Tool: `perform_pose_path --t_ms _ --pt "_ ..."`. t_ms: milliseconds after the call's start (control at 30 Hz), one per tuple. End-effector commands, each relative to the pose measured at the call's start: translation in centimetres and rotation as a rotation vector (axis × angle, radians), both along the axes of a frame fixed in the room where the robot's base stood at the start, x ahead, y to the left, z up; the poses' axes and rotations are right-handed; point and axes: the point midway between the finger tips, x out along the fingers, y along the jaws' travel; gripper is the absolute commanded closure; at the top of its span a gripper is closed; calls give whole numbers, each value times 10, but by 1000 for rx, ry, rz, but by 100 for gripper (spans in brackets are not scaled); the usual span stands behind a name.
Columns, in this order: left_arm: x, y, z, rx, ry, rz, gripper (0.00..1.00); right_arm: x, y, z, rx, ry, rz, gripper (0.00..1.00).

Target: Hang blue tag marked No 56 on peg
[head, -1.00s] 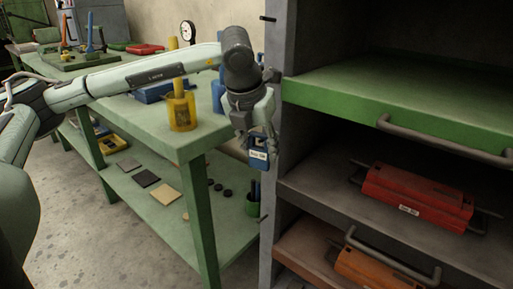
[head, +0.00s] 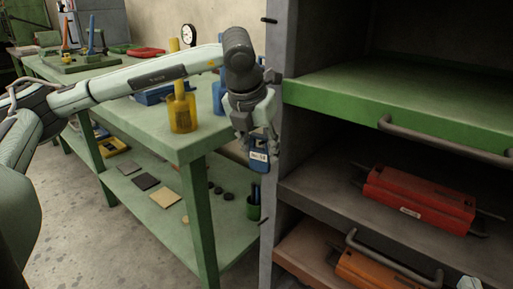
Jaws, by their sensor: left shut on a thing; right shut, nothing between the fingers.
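A blue tag (head: 260,161) with a white label hangs upright below my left gripper (head: 259,133). The label bears dark print too small to read surely. My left gripper points down and is shut on the tag's upper part, beside the front edge of the grey cabinet. A short dark peg (head: 268,20) sticks out of the cabinet's edge, well above the gripper. My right gripper's fingers do not show; a small pale part at the lower right edge may belong to my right arm.
The grey cabinet (head: 280,180) has a green shelf (head: 345,95) with a handle, and red (head: 420,198) and orange (head: 375,270) units below. The green bench (head: 185,150) at left bears a yellow holder (head: 182,115). Open floor (head: 85,235) lies at lower left.

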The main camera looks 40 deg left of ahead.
Motion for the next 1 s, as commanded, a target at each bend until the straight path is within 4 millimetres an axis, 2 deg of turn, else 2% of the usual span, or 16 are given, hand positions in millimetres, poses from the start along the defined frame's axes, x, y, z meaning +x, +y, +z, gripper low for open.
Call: perform_pose_path --t_ms 33,400,433,600,867,1000 --pt "11 0 4 -8 -21 1 86 0 0 0 1 1 0 100" --pt "11 0 4 -8 -21 1 86 -3 0 -5 -1 16 0 100" --pt "11 0 4 -8 -21 1 57 -3 0 -5 -1 17 0 100" --pt "11 0 4 -8 -21 1 36 -3 0 -5 -1 17 -1 100" --pt "11 0 4 -8 -21 1 36 -1 0 -3 0 11 -1 100" --pt "8 -1 11 -8 -23 0 36 0 0 -2 0 8 -1 100"
